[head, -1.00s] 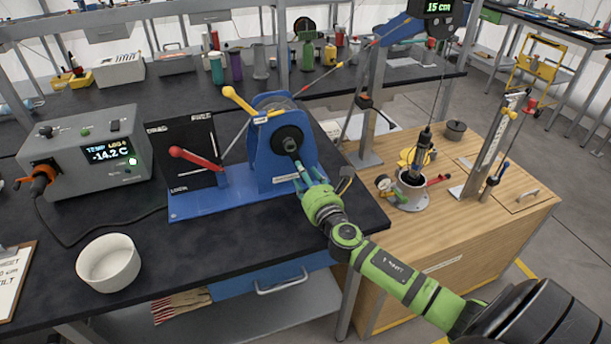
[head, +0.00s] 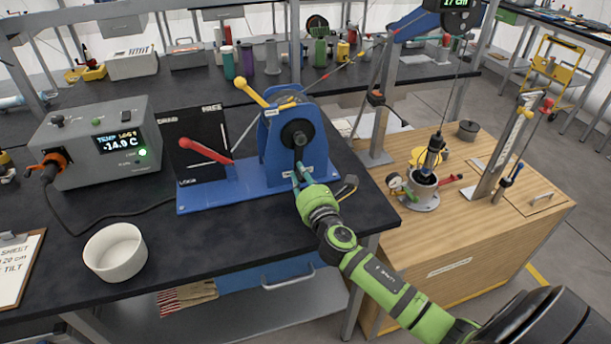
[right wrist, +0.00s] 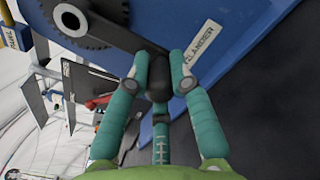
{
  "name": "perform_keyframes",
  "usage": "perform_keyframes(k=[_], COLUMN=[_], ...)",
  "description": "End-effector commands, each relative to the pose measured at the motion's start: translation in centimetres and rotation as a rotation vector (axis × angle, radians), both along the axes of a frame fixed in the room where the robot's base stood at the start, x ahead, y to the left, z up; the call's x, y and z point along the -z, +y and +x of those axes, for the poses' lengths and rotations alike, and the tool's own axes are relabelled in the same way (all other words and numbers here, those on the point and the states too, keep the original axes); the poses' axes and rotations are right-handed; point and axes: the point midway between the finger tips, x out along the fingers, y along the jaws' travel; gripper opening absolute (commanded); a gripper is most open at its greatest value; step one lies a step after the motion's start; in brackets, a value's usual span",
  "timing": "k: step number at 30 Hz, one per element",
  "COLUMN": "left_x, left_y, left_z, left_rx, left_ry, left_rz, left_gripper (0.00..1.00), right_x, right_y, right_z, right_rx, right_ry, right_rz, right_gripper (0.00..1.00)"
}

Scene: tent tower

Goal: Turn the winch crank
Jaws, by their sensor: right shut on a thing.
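The winch is a blue stand (head: 275,150) on a blue base plate on the black bench. Its dark crank hub (head: 297,134) faces me, and the crank arm hangs about straight down from it. My right gripper (head: 300,172) is at the crank's lower end. In the right wrist view the teal fingers (right wrist: 159,70) are shut around the black crank handle (right wrist: 158,88); the dark crank arm (right wrist: 122,38) runs up left to a toothed wheel. My left gripper is out of view.
A grey display box (head: 95,145) reads about -14 C. A white bowl (head: 115,252) stands at the bench front. To the right, a wooden cabinet (head: 470,250) bears a probe (head: 433,152) hanging on a line over a metal collar (head: 424,184). A readout (head: 455,3) above shows 17 cm.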

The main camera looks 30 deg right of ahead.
Motion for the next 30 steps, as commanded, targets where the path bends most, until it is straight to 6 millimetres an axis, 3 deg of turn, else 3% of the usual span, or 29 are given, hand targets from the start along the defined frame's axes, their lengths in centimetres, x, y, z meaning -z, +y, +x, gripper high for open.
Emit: perform_keyframes(k=[1,2,3,17,30], left_x=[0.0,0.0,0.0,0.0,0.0], left_y=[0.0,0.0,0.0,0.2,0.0], left_z=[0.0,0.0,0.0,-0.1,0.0], left_rx=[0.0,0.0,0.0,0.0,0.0], left_ry=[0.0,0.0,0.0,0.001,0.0], left_rz=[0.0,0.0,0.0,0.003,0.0], left_gripper=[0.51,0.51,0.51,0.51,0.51], right_x=[-0.3,-0.3,-0.3,0.0,0.0], right_y=[0.0,0.0,0.0,0.2,1.9], right_z=[0.1,0.1,0.1,-0.8,-9.1], right_rx=[-0.003,-0.003,-0.003,-0.002,-0.003], right_ry=[-0.006,-0.006,-0.006,0.0,-0.001], right_rz=[-0.003,-0.004,-0.004,-0.006,-0.003], right_gripper=[0.0,0.3,0.46,0.47,0.47])
